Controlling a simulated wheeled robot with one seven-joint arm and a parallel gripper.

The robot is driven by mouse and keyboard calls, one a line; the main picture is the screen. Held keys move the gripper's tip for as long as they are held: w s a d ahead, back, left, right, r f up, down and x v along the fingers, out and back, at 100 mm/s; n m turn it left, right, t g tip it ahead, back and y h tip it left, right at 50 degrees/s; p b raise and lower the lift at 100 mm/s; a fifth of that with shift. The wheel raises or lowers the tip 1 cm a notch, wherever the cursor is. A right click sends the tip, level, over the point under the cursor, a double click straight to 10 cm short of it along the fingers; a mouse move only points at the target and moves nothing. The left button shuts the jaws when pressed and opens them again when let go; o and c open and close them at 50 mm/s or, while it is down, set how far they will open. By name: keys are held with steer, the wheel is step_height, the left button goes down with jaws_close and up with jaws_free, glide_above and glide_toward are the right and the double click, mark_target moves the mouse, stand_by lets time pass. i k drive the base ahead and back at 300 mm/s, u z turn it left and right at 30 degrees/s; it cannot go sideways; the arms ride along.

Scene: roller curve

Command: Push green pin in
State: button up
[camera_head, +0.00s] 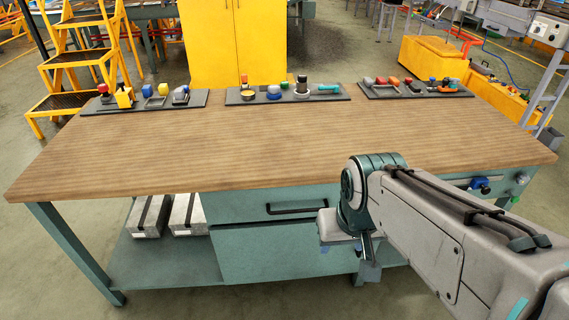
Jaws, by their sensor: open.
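A small green piece (515,199), which looks like the green pin, shows at the right end of the workbench front, just under the tabletop edge. It is too small to tell how far it sticks out. My gripper (350,252) is in front of the bench's drawers, below the tabletop edge and well left of the green piece. It is open and appears empty, with its fingers partly hidden by the wrist. It does not touch the green piece.
A blue knob (483,187) is left of the green piece on the bench front. The wooden tabletop (270,140) is clear in the middle, with several small parts on grey boards at the back. A black drawer handle (296,208) is left of my wrist.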

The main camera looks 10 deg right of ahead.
mark_target(514, 199)
steer(key=z, duration=1.8)
